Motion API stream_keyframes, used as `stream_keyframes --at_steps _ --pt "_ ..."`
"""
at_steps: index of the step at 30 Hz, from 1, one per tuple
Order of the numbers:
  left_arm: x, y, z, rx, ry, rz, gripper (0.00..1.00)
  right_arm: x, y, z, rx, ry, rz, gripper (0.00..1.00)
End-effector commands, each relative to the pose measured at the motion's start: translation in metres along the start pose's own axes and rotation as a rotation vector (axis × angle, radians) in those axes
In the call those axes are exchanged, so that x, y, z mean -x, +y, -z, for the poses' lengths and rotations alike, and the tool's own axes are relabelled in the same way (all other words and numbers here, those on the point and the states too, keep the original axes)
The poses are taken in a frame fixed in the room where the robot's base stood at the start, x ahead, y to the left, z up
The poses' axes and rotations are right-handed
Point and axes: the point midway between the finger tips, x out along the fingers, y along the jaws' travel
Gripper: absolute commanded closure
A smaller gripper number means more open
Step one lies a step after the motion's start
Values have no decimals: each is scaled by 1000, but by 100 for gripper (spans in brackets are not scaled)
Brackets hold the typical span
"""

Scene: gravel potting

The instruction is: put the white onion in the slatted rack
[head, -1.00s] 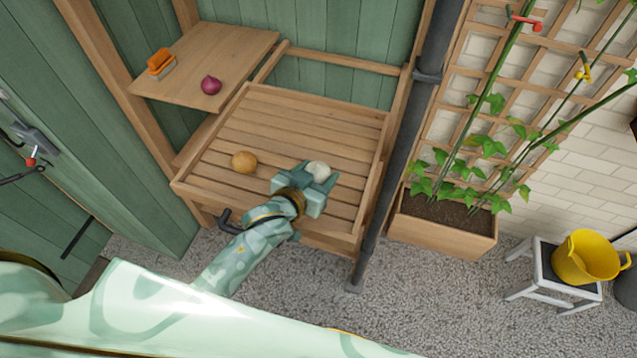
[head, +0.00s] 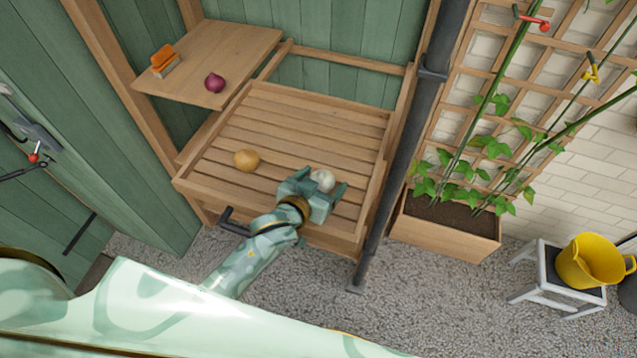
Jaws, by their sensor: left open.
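The white onion (head: 323,180) lies on the slats of the slatted rack (head: 300,126), near its front right. My left gripper (head: 320,184) is open, with its fingers on either side of the onion. I cannot tell whether the fingers touch it. The gripper hides part of the onion's near side. My right gripper is not in view.
A yellow-brown onion (head: 246,160) lies on the rack left of the gripper. A red onion (head: 214,83) and an orange brush (head: 164,60) are on the wooden shelf (head: 225,50) behind left. A dark pipe (head: 408,140) stands at the rack's right side.

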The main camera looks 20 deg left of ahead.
Motion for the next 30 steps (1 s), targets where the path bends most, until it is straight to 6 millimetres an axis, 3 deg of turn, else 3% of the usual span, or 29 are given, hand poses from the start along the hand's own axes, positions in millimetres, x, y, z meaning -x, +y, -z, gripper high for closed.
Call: stream_keyframes --at_steps 5,12,18,30 --pt "21 0 2 0 -1 0 23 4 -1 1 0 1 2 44" --pt "78 0 1 1 -2 -1 23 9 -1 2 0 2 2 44" --pt "111 0 2 1 0 0 23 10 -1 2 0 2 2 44" --pt "121 0 2 0 1 0 23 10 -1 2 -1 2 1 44"
